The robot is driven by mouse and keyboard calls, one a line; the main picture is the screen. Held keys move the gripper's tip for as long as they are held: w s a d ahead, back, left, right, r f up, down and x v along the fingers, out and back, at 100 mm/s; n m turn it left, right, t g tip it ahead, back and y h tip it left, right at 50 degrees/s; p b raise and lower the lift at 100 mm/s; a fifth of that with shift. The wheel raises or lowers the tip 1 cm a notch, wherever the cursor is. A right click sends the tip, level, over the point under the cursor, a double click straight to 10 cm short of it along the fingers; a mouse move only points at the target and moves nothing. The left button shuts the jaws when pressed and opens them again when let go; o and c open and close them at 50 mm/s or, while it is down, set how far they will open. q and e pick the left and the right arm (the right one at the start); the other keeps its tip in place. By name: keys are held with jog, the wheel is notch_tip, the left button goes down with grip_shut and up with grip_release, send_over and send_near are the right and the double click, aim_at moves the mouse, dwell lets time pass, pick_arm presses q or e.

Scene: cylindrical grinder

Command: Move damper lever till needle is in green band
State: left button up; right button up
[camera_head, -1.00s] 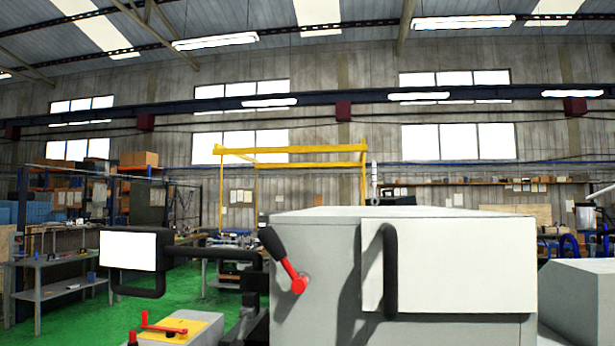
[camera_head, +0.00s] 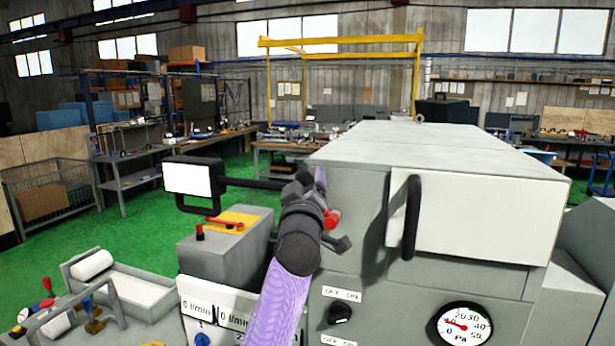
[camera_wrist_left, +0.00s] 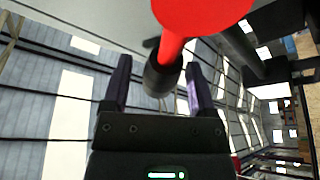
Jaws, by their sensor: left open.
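The damper lever has a red hub and arm (camera_head: 332,219) on the grey machine's left front edge. Its black grip is mostly hidden behind my gripper in the head view. In the left wrist view the red lever (camera_wrist_left: 185,25) and its black grip (camera_wrist_left: 160,78) show, with the grip end between my fingers. My left gripper (camera_head: 322,205) is open around the lever; its two fingers (camera_wrist_left: 158,72) stand apart on either side. The round Pa gauge (camera_head: 465,324) is low on the front. Its red needle points left, near the low end; I cannot make out a green band.
A black bar handle (camera_head: 411,217) sticks out from the machine's front panel. A white screen on a black arm (camera_head: 193,178) stands left of the lever. Green floor is open at left.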

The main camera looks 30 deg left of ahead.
pick_arm(q)
jog(key=shift+w, duration=0.1)
grip_shut()
dwell(0.3)
dwell(1.1)
